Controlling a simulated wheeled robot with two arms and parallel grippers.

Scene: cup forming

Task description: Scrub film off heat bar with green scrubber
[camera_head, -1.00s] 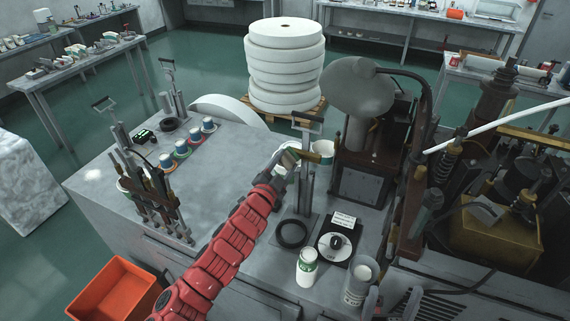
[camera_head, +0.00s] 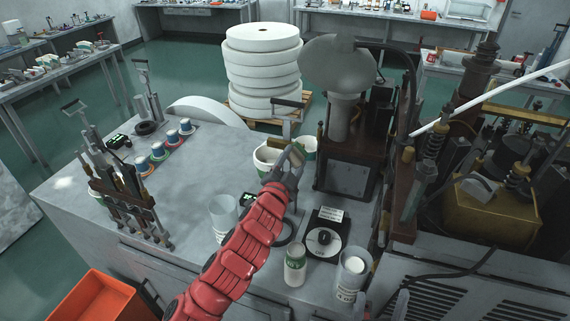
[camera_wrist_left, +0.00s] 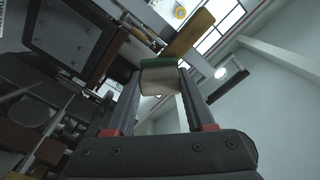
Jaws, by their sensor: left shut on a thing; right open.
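My left gripper (camera_head: 293,163) reaches in on the red arm and is shut on the scrubber. In the left wrist view the scrubber (camera_wrist_left: 158,78) is a pale block with a green face, held between the two dark fingers (camera_wrist_left: 158,90). A brass-yellow bar, seemingly the heat bar (camera_wrist_left: 190,36), lies just beyond the green face; I cannot tell whether they touch. In the head view its yellowish end (camera_head: 275,144) shows beside the gripper. Any film is too small to see. My right gripper (camera_head: 387,306) shows only as grey fingertips at the bottom edge, apart and empty.
A dark machine block (camera_head: 347,178) stands right of the left gripper. White cups (camera_head: 265,160) stand behind it. The tabletop at left (camera_head: 80,190) is partly clear.

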